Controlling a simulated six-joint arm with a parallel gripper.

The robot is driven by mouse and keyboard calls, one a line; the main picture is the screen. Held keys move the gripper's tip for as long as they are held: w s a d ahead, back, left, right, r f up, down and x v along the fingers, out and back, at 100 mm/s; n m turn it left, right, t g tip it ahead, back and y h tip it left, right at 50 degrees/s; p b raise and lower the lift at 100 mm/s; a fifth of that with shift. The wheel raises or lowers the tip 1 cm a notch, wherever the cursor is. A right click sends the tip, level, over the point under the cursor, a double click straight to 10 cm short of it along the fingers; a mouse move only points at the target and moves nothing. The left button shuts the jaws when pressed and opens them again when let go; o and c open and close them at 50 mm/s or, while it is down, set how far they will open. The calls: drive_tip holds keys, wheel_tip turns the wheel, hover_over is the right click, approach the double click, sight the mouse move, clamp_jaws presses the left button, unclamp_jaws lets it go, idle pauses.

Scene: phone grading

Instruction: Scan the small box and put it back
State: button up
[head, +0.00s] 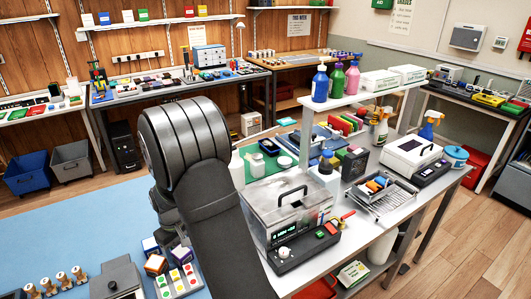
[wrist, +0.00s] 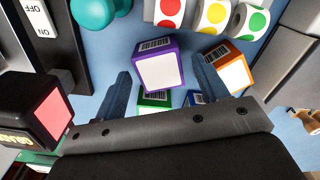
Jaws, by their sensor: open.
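In the wrist view, a small purple box (wrist: 158,70) with a white face and a barcode sits between my spread fingers. My gripper (wrist: 162,72) is open, with a narrow gap on each side of this box. Close by are an orange box (wrist: 232,70), a green box (wrist: 152,100) and a blue box (wrist: 195,97), the last two partly hidden by my gripper. A dark device with a lit red window (wrist: 52,108), perhaps the scanner, is at the left. In the head view, small boxes (head: 155,264) stand on the blue mat; my arm hides my gripper.
Red, yellow and green sticker rolls (wrist: 212,17) stand just beyond the boxes. A teal object (wrist: 95,12) and an ON/OFF panel (wrist: 40,18) are at the upper left. In the head view, the blue mat (head: 60,215) is clear at left; a clear-lidded machine (head: 290,205) stands at right.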

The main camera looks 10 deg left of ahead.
idle(0.5)
drive_tip(key=o, duration=0.5)
drive_tip(key=shift+w+r, duration=0.1)
drive_tip(key=shift+o, duration=1.1)
drive_tip(key=w+d+r+n, duration=0.1)
drive_tip(key=w+r+n, duration=0.5)
drive_tip(key=r, duration=0.6)
drive_tip(key=shift+w+d+r+n, duration=0.35)
drive_tip(key=shift+w+d+n, duration=0.05)
drive_tip(key=shift+w, duration=0.8)
drive_tip(key=w+d+r+n, duration=0.2)
drive_tip(key=r+n, duration=0.1)
drive_tip(key=r, duration=0.3)
drive_tip(key=w+d+r+n, duration=0.3)
drive_tip(key=r, duration=0.3)
wheel_tip(320, 180, down, 10)
drive_tip(key=shift+s+r+n, duration=0.2)
drive_tip(key=shift+s+n, duration=0.05)
drive_tip(key=shift+n, duration=0.05)
wheel_tip(320, 180, up, 10)
